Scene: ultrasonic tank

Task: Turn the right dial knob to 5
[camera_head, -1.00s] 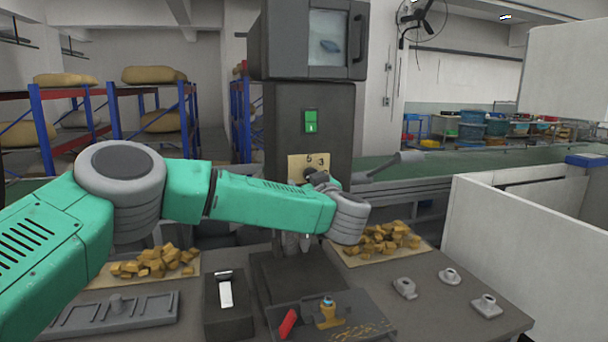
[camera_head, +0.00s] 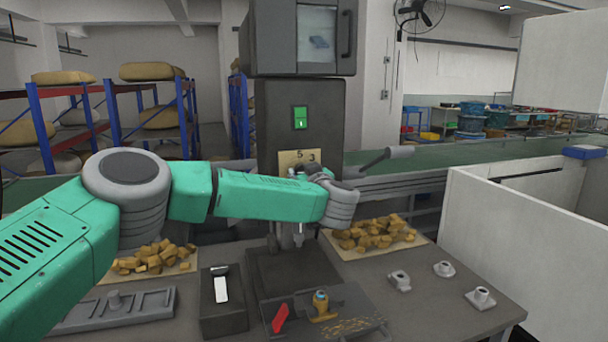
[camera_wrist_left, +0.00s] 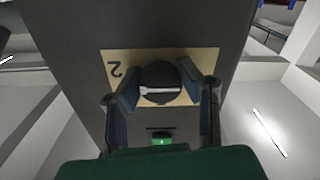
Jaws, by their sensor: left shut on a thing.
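The dial knob (camera_wrist_left: 160,84) is a round dark knob with a pale line across it. It sits on a tan plate (camera_head: 291,157) on the front of the dark machine column (camera_head: 300,115). In the head view, 5 and 3 show on the plate; the knob is mostly hidden by my left wrist. In the left wrist view a 2 shows on the plate (camera_wrist_left: 112,60). My left gripper (camera_wrist_left: 162,85) has a finger on each side of the knob and is shut on it. Which number the knob's line points to, I cannot tell. My right gripper is not in view.
A green switch (camera_head: 300,118) is above the plate. A lever (camera_head: 385,158) sticks out to the right of the column. Two sheets of tan chunks (camera_head: 375,234) and several grey fittings (camera_head: 443,269) lie on the table. A white partition (camera_head: 515,235) stands at right.

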